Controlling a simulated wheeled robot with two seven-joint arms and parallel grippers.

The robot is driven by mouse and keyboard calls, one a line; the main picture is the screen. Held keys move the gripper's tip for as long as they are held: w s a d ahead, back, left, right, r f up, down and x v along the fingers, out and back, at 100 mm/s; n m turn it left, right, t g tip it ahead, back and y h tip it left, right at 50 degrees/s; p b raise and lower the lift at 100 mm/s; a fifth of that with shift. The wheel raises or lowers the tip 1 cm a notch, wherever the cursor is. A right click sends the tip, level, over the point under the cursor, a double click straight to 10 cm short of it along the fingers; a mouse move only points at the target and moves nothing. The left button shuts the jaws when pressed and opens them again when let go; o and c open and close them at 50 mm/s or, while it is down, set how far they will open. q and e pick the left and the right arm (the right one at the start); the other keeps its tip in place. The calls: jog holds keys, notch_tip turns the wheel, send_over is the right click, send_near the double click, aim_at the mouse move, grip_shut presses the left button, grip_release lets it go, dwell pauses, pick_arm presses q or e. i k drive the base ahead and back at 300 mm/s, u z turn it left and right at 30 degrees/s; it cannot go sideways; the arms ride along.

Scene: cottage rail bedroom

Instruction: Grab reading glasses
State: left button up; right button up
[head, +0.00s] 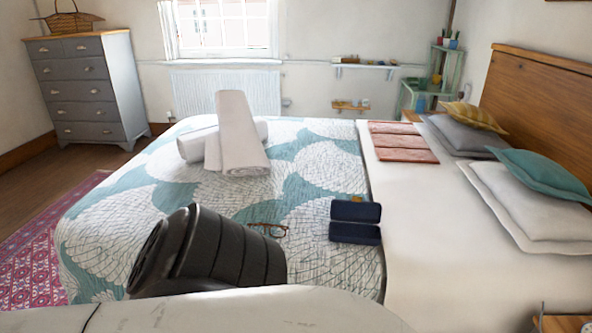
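The reading glasses (270,229), with a brown frame, lie on the patterned bedspread near the middle of the bed. Their left part is close to the edge of my own black ribbed arm link in the picture, which may hide a bit of them. An open dark blue case (355,234) lies just to the right of the glasses, its two halves side by side. Neither of my grippers shows in the head view. Only a black ribbed part and a pale link of my arm show at the bottom.
Rolled white towels (240,140) lie on the bed behind the glasses. Folded pink cloths (402,142) and pillows (535,205) are on the right by the wooden headboard (540,100). The white sheet (425,235) right of the case is clear. A grey dresser (88,90) stands back left.

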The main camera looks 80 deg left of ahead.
aim_at(275, 231)
jog(key=u, duration=2.7)
jog(key=k, duration=0.5)
jog(key=z, duration=1.4)
jog(key=i, duration=1.65)
jog(key=u, duration=1.65)
